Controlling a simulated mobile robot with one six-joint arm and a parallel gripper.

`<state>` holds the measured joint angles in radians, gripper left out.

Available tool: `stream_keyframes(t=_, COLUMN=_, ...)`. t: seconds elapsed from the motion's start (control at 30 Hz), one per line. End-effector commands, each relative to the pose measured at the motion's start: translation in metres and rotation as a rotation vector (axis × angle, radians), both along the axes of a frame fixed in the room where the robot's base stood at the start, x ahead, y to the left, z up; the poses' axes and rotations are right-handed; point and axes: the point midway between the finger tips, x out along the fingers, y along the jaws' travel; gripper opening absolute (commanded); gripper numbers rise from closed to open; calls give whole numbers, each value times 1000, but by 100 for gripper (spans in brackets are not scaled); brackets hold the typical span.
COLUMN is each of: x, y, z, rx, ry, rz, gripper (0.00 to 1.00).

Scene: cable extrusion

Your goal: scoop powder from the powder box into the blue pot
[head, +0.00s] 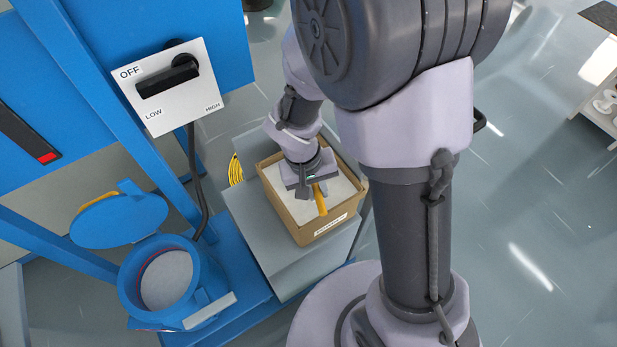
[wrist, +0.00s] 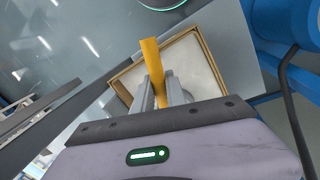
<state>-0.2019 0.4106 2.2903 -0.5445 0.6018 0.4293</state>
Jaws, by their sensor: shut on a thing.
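The powder box (head: 322,232) is an open cardboard box with white powder (head: 341,190) inside, on a grey stand. My gripper (head: 311,188) is over the box, shut on a yellow-orange scoop (head: 320,200). In the wrist view the scoop (wrist: 152,65) sticks up between the two fingers (wrist: 161,95), with the box (wrist: 121,78) behind it. The scoop's bowl is not clearly visible, so I cannot tell whether it holds powder. The blue pot (head: 209,270) stands at the lower left, its lid (head: 117,220) swung open. A pale grey surface shows inside the pot.
A blue machine frame (head: 85,75) with a white OFF/LOW/HIGH switch panel (head: 172,87) rises at the left. A black cable (head: 195,170) hangs from the panel between pot and box. The grey stand (head: 290,262) carries the box. Yellow items (head: 236,169) lie behind it.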

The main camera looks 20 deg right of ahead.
Motion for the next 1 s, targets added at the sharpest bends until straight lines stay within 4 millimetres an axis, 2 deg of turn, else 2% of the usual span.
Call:
stream_keyframes(t=0.9, x=0, y=0, z=100, rx=0, ry=-1, rz=0, gripper=0)
stream_keyframes(t=1.0, x=0, y=0, z=106, rx=0, ry=-1, rz=0, gripper=0)
